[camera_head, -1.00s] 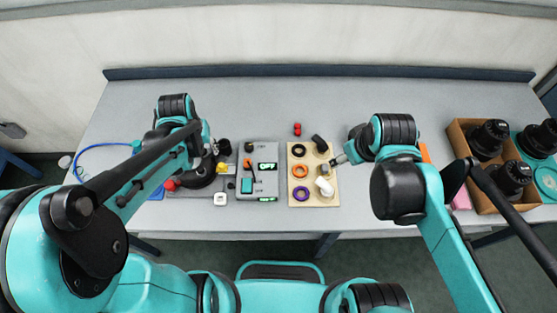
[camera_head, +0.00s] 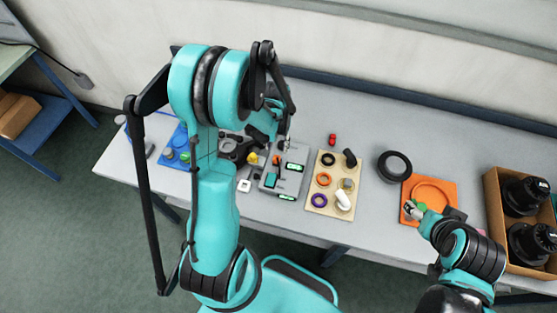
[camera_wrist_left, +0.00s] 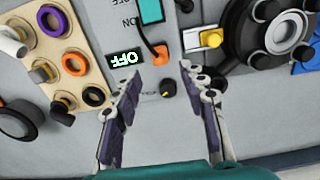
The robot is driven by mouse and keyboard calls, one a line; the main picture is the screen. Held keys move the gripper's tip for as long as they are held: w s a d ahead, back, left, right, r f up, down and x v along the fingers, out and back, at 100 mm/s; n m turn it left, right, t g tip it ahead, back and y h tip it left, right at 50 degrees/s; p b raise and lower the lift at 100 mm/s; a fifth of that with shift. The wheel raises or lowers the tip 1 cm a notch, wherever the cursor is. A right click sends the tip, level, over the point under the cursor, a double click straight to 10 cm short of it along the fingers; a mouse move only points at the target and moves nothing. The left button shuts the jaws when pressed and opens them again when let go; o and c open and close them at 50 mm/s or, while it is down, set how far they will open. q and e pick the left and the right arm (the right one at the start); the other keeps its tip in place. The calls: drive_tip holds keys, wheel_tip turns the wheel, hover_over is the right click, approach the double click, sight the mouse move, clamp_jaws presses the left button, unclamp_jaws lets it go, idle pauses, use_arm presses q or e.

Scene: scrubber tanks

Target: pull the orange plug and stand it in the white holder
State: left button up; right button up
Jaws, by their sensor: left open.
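The orange plug (camera_head: 276,160) sits in the grey control box (camera_head: 284,183), which shows an OFF display. In the left wrist view the plug (camera_wrist_left: 159,52) has a dark cable and lies just beyond my fingertips. My left gripper (camera_wrist_left: 161,78) is open and empty, its two fingers apart above the box. In the head view my left gripper (camera_head: 284,143) is over the box's far end, partly hidden by my arm. A small white block (camera_head: 244,185), which looks like the holder, stands left of the box. My right gripper (camera_head: 411,211) is at the orange tray; its jaws are too small to judge.
A tan board (camera_head: 328,190) with rings and fittings lies right of the box. A black round part (camera_head: 394,166) and the orange tray (camera_head: 446,193) stand further right, near a cardboard box (camera_head: 495,216) of black parts. A black valve-like part is left of the box.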

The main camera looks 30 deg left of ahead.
sight(277, 158)
use_arm(q)
drive_tip(key=shift+f, duration=0.15)
wheel_tip(277, 158, down, 9)
drive_tip(key=b, duration=0.7)
drive_tip(key=shift+r, duration=0.2)
drive_tip(key=shift+b, duration=0.55)
idle(0.5)
clamp_jaws()
drive_tip(key=o, duration=0.6)
unclamp_jaws()
